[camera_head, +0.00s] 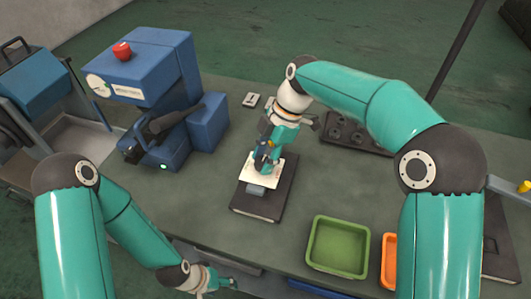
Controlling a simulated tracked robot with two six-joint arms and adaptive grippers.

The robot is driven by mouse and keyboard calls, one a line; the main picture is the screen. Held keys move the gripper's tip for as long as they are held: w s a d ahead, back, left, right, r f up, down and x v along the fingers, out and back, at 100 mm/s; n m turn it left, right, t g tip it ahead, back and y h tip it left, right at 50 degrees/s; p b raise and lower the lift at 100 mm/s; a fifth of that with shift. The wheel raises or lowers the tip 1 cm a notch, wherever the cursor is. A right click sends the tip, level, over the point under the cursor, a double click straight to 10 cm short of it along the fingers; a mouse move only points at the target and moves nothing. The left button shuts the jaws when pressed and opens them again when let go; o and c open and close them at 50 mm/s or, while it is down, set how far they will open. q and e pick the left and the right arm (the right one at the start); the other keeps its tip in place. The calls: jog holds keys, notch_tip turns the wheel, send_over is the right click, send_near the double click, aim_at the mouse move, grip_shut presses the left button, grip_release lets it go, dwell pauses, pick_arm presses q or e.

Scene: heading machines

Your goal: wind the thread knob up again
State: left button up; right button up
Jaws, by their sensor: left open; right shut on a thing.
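The blue machine (155,70) stands at the left of the bench, with a red knob (121,51) on top and a white dial (98,86) on its front. I cannot tell which part is the thread knob. My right gripper (265,170) points down over a white plate (276,178) on a dark block (262,209) mid-bench. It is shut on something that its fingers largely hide. My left gripper (228,285) is low, at the bench's front edge, small in view, open and away from the machine.
A green bin (338,268) and an orange bin (388,262) stand at the front right. A dark tray with round holes (350,137) lies behind my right arm. A small pale plate (251,100) lies at the back. The bench between machine and block is clear.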

jog(key=shift+n, duration=0.4)
jog(key=o, duration=1.1)
jog(key=shift+v, duration=5.95)
jog(key=shift+w+f, duration=0.1)
